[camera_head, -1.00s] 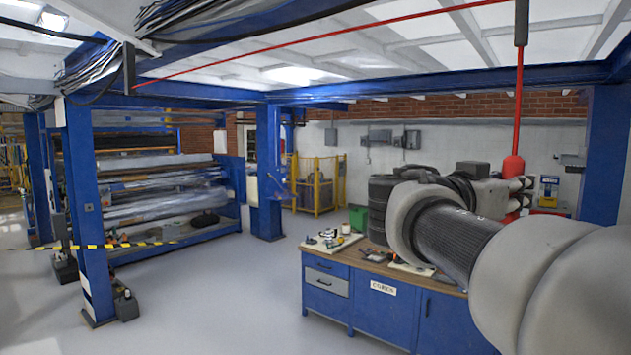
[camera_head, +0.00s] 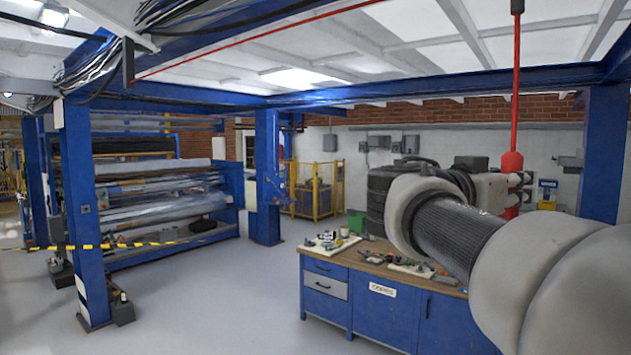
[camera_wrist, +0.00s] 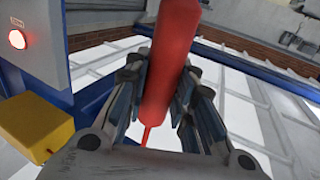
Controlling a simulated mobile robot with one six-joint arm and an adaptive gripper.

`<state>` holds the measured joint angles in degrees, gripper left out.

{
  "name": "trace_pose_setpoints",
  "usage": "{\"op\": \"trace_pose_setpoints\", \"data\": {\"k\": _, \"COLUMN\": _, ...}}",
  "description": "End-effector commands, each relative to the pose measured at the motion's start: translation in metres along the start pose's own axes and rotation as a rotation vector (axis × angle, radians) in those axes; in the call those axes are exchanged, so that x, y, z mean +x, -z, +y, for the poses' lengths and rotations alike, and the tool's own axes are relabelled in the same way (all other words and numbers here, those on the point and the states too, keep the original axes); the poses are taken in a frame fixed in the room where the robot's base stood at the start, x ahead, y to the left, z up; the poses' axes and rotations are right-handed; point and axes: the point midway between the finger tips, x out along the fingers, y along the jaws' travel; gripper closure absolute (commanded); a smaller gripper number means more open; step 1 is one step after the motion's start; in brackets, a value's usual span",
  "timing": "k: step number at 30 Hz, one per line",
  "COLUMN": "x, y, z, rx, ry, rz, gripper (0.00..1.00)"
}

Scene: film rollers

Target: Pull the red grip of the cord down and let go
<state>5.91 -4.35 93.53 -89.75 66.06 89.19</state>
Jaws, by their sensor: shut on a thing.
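The red grip (camera_head: 512,161) hangs upright at the lower end of a red cord (camera_head: 516,80) on the right of the head view. The cord runs up to a dark fitting (camera_head: 517,6) at the top edge. In the wrist view the grip (camera_wrist: 166,65) lies between the fingers of my gripper (camera_wrist: 163,82), which is shut on it. A thin red cord shows beyond the grip there. In the head view my gripper's fingers (camera_head: 520,189) are beside the grip's lower part, and my wrist hides some of it.
A blue workbench (camera_head: 368,297) with small items stands below my arm. A blue post (camera_head: 604,150) is at the right. The wrist view shows a grey box with a lit red lamp (camera_wrist: 17,39) and a yellow box (camera_wrist: 40,129). Open floor lies left of the bench.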

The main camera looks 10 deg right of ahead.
Motion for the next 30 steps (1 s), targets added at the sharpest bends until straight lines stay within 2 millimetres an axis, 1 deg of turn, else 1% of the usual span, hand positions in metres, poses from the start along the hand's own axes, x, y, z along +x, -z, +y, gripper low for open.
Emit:
{"op": "trace_pose_setpoints", "data": {"k": 1, "x": 0.000, "y": -0.002, "z": 0.000, "rx": -0.002, "ry": -0.001, "rz": -0.004, "gripper": 0.76}}
{"op": "trace_pose_setpoints", "data": {"k": 10, "x": 0.000, "y": -0.002, "z": 0.000, "rx": -0.001, "ry": -0.001, "rz": -0.003, "gripper": 0.56}}
{"op": "trace_pose_setpoints", "data": {"k": 20, "x": -0.001, "y": -0.001, "z": 0.000, "rx": -0.001, "ry": 0.000, "rz": -0.002, "gripper": 0.55}}
{"op": "trace_pose_setpoints", "data": {"k": 23, "x": -0.009, "y": -0.001, "z": -0.001, "rx": 0.000, "ry": 0.002, "rz": -0.002, "gripper": 0.55}}
{"op": "trace_pose_setpoints", "data": {"k": 25, "x": -0.018, "y": -0.001, "z": -0.002, "rx": -0.001, "ry": 0.004, "rz": -0.002, "gripper": 0.55}}
{"op": "trace_pose_setpoints", "data": {"k": 30, "x": -0.055, "y": -0.001, "z": -0.002, "rx": 0.000, "ry": 0.007, "rz": -0.002, "gripper": 0.55}}
